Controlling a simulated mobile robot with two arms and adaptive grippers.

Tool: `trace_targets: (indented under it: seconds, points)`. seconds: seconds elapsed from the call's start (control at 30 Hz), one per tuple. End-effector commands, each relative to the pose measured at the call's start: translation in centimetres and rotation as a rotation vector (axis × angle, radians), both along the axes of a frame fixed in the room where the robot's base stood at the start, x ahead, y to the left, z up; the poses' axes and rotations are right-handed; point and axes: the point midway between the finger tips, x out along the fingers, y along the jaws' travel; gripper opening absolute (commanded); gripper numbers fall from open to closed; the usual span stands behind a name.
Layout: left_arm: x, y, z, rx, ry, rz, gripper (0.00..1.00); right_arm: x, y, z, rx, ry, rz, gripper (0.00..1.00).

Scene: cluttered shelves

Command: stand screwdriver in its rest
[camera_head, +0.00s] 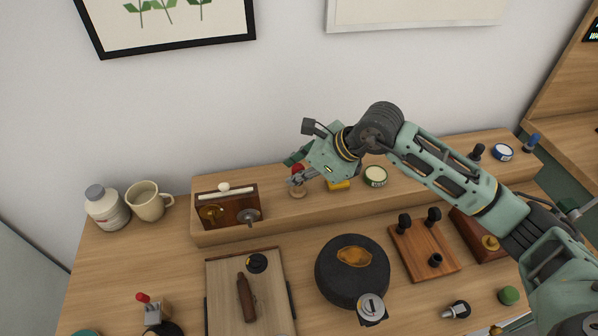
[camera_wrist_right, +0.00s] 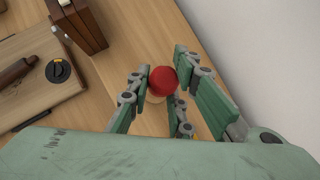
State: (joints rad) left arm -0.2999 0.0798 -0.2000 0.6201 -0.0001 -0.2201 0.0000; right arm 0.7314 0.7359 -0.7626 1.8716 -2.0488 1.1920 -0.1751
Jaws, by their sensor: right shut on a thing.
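My right gripper (camera_head: 297,181) is shut on the red-handled screwdriver (camera_head: 298,168) above the raised shelf at the back. In the right wrist view the screwdriver's round red end (camera_wrist_right: 162,80) sits between the fingers of the right gripper (camera_wrist_right: 160,92). A small round wooden piece, which looks like the rest (camera_head: 298,193), is directly below the gripper. Its tan edge (camera_wrist_right: 155,98) also shows under the red end in the wrist view. The shaft is hidden, so I cannot tell whether the tip is inside the rest. My left gripper is not in view.
On the raised shelf, a wooden box (camera_head: 215,209) with a white roll stands left of the gripper. A yellow item (camera_head: 339,185) and a round tin (camera_head: 375,176) are close on the right. Below are a tray (camera_head: 222,292), a black round case (camera_head: 329,283) and a peg board (camera_head: 417,258).

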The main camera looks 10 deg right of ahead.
Motion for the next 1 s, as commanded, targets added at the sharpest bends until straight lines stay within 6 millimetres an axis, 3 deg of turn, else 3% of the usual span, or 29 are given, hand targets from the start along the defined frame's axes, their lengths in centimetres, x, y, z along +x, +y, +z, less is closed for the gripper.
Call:
trace_targets:
  seconds: [0.87,0.9,1.0]
  points:
    - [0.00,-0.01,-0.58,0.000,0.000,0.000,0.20,-0.40,0.07,-0.99,-0.004,0.016,0.004,0.00]
    - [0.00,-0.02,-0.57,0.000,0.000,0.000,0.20,-0.41,0.07,-0.99,-0.004,0.017,0.003,0.23]
    - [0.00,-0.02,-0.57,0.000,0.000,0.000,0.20,-0.41,0.05,-1.00,-0.005,0.016,0.004,0.32]
